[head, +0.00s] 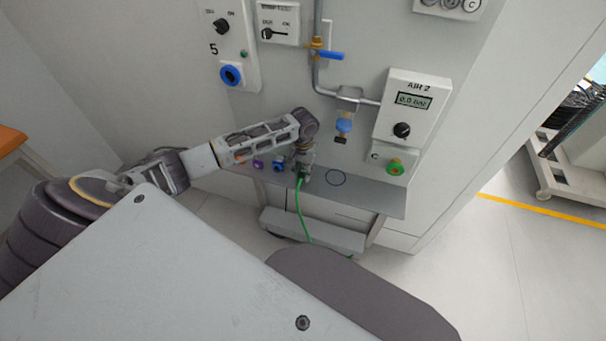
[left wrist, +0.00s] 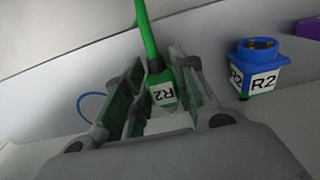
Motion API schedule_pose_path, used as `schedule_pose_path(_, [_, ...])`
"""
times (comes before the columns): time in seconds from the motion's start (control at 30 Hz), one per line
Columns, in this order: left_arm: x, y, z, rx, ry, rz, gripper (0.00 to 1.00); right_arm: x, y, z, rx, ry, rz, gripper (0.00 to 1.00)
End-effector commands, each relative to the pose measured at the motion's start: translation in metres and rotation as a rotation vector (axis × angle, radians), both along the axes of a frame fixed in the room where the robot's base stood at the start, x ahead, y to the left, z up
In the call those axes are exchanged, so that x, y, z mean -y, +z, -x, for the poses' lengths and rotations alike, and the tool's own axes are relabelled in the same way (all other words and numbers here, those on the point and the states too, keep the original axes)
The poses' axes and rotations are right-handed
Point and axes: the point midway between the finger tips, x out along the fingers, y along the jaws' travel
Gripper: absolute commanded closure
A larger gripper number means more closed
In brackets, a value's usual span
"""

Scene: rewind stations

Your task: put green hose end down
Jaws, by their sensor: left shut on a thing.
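My left gripper (head: 303,174) is over the grey shelf (head: 385,201), just right of a blue fitting. It is shut on the green hose end, whose R2 label (left wrist: 163,93) shows between the fingers in the left wrist view. In the head view the green hose (head: 302,215) hangs from the gripper past the shelf's front edge. The fingers hide most of the hose end, and I cannot tell whether it touches the shelf. A dark circle outline (head: 336,170) is on the shelf just right of the gripper. My right gripper is not in view.
The blue fitting (head: 279,166), also labelled R2 in the left wrist view (left wrist: 262,75), and a purple fitting (head: 258,163) stand left on the shelf. A green-and-orange port (head: 396,167), a blue hanging coupling (head: 344,126) and the AIR 2 panel (head: 418,103) are right.

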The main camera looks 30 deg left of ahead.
Motion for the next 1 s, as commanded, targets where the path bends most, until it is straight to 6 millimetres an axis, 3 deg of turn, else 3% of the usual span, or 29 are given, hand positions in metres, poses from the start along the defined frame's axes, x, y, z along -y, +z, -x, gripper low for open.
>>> schedule_pose_path(0.13, [0.0004,-0.0096,-0.0003,0.001,-0.001,0.001,1.0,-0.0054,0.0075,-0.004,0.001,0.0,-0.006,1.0])
schedule_pose_path(0.67, [0.0005,-0.0122,-0.0002,0.0,0.0,0.001,1.0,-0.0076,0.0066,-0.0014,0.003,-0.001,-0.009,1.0])
schedule_pose_path(0.7, [0.0005,-0.0127,0.0,0.0,0.0,0.001,0.72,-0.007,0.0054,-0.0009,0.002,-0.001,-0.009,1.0])
schedule_pose_path(0.87, [0.0004,-0.0127,0.0,0.0,0.0,0.001,0.51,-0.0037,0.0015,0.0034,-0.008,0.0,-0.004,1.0])
schedule_pose_path(1.0, [0.0004,-0.0126,-0.0001,0.001,0.0,0.001,0.51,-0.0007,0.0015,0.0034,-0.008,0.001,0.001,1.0])
